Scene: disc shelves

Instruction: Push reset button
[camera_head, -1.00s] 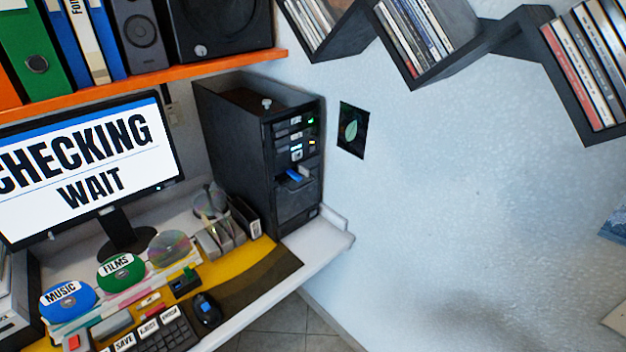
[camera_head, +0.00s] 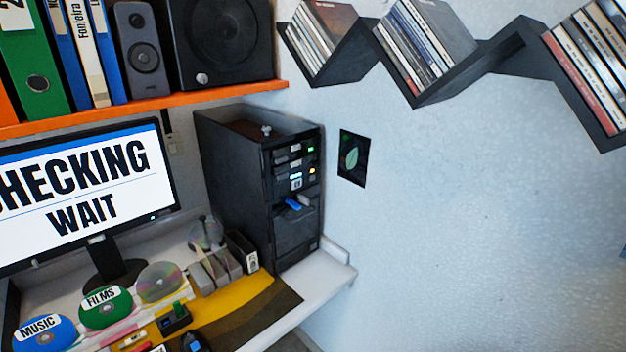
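The black computer tower (camera_head: 235,170) stands at the back right of the desk. Its front panel faces right, with small drive bays, a green light and a yellow light. A blue piece (camera_head: 297,204) sticks out low on that front. I cannot tell which part is the reset button; a small grey knob (camera_head: 266,130) sits on the tower's top. The monitor (camera_head: 78,190) left of the tower reads "CHECKING WAIT". Neither of my grippers is in view.
An orange shelf (camera_head: 200,97) with binders (camera_head: 30,60) and speakers (camera_head: 222,40) hangs above the monitor. Zigzag disc shelves (camera_head: 420,95) are on the right wall. The space right of the tower is free.

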